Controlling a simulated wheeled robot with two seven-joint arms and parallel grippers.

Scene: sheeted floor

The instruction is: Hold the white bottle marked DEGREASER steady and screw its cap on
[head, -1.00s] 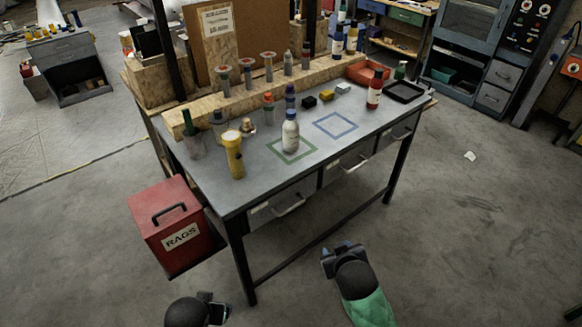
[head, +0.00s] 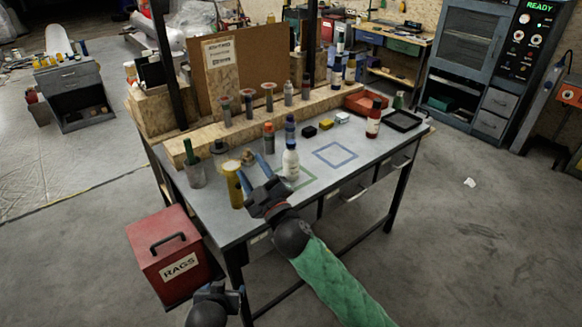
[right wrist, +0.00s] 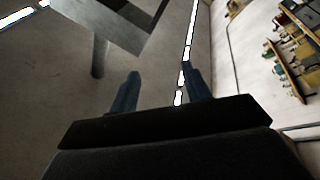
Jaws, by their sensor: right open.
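The white bottle (head: 290,160) stands upright on the grey workbench (head: 325,185), beside the green square outline (head: 305,178). Its label is too small to read, and I cannot make out whether a cap is on it. No loose cap can be told apart for sure. My right gripper (head: 252,167) is over the bench's front part, just left of the bottle and apart from it. Its blue fingers are spread and empty; they also show in the right wrist view (right wrist: 160,88). My left gripper (head: 226,292) is low at the bottom edge, in front of the bench; its jaws are unclear.
A blue square outline (head: 335,154) lies clear to the right. A wooden rack (head: 265,115) with several bottles runs behind. A red RAGS bin (head: 172,255) is at left.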

